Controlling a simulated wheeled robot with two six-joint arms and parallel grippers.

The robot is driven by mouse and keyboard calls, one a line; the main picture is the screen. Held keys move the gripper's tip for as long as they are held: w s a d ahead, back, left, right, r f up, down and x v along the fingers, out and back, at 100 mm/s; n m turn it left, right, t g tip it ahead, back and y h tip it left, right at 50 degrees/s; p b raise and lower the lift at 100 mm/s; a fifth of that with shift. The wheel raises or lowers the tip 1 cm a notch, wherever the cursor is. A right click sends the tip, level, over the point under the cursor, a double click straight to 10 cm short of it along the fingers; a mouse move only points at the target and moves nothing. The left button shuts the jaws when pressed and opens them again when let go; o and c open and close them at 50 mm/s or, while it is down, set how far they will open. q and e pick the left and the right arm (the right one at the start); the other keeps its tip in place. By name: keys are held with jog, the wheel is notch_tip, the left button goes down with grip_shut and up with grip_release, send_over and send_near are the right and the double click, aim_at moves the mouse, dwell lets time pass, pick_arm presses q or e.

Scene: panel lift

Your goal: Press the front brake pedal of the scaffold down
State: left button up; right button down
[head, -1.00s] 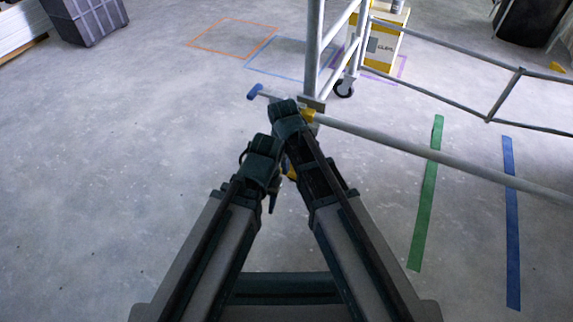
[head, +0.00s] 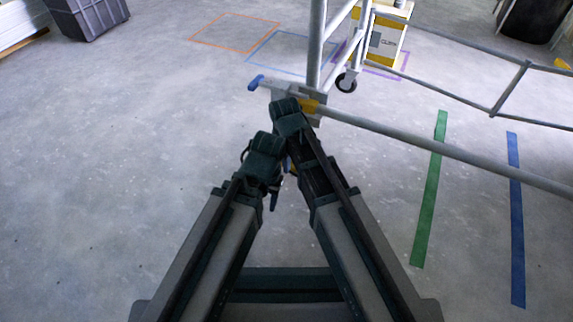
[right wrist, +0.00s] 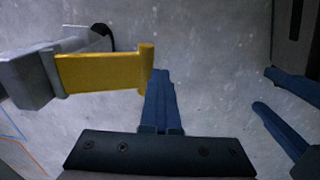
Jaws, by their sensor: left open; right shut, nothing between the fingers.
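The yellow brake pedal (right wrist: 100,70) juts from a grey metal fitting (right wrist: 30,78) in the right wrist view. In the head view only a small yellow patch (head: 293,167) shows between my arms; the wheel there is hidden. My right gripper (right wrist: 161,74) is shut and empty, its blue fingertips just right of the pedal's free end; I cannot tell if they touch. Its fingers are hidden in the head view. My left gripper (head: 273,203) is low beside it; its two spread fingers (right wrist: 263,90) show at the right of the right wrist view.
The scaffold's upright post (head: 316,50) and a long low rail (head: 430,148) stand ahead and to the right. A blue-tipped bar end (head: 256,82) sticks out left. A far caster (head: 346,83) and a yellow-white box (head: 388,42) stand behind.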

jog(key=shift+w+d, duration=0.1)
jog(key=shift+w, duration=0.2)
jog(key=r+p, duration=0.4)
jog(key=w+r+p, duration=0.1)
jog(key=r+p, duration=0.1)
jog(key=shift+d, duration=0.2)
jog(key=w+d+r+g+y+p, duration=0.1)
jog(key=w+r+p, duration=0.1)
jog(key=r+p, duration=0.6)
jog(key=w+d+r+g+p, duration=0.1)
jog(key=w+r+g+p, duration=0.1)
jog(key=r+p, duration=0.6)
jog(key=s+r+m+p, duration=0.2)
jog(key=s+r+p, duration=0.2)
jog(key=r+p, duration=0.5)
jog(key=shift+s+d+t, duration=0.15)
jog(key=shift+s+t, duration=0.15)
jog(key=shift+s, duration=0.05)
jog(key=w+f+n+b, duration=0.2)
jog(key=w+f+b, duration=0.2)
jog(key=f+b, duration=0.5)
jog(key=shift+a+f+b, duration=0.15)
jog(key=shift+a+b, duration=0.1)
jog(key=shift+b, duration=0.05)
